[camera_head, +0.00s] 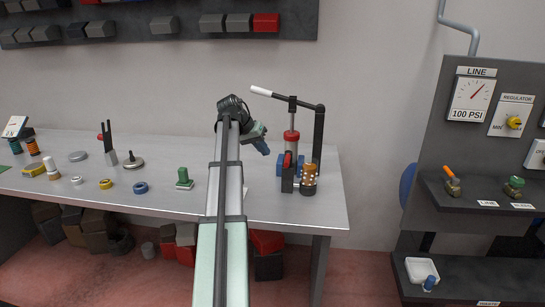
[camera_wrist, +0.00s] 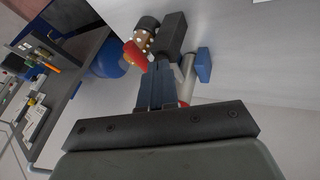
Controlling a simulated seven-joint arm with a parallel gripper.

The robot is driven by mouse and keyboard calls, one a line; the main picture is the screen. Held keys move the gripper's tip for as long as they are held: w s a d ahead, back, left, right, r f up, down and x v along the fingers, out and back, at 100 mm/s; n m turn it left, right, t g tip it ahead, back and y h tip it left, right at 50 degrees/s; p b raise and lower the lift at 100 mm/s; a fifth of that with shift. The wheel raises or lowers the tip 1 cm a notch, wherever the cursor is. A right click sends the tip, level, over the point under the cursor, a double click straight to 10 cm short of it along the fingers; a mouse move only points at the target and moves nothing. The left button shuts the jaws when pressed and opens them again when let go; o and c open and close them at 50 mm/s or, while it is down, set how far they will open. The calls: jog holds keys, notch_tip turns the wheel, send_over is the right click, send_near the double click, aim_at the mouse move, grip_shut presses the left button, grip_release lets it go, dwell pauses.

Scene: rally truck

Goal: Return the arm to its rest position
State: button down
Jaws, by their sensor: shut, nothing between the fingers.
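My arm (camera_head: 228,200) reaches forward over the workbench, with its wrist bent to the right. My gripper (camera_head: 263,149) hangs above the bench, left of the lever press, shut and empty. In the wrist view its two dark blue fingers (camera_wrist: 157,86) lie side by side. The press (camera_head: 318,140) has a white-tipped lever, a red collar and blue parts low down. A dark block with a red part (camera_head: 288,175) and a brown studded cylinder (camera_head: 308,180) stand at its front. The cylinder also shows in the wrist view (camera_wrist: 142,38). I cannot tell the exact gap between fingers and press.
The grey workbench (camera_head: 330,208) holds a green piece (camera_head: 184,177), a blue ring (camera_head: 140,187), a yellow ring (camera_head: 105,184) and other small parts to the left. A dark panel with gauge (camera_head: 471,98) and shelves stands at right. Wall bins hang above.

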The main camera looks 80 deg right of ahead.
jog(key=v, duration=0.6)
jog(key=shift+a+r, duration=0.15)
jog(key=shift+r, duration=0.05)
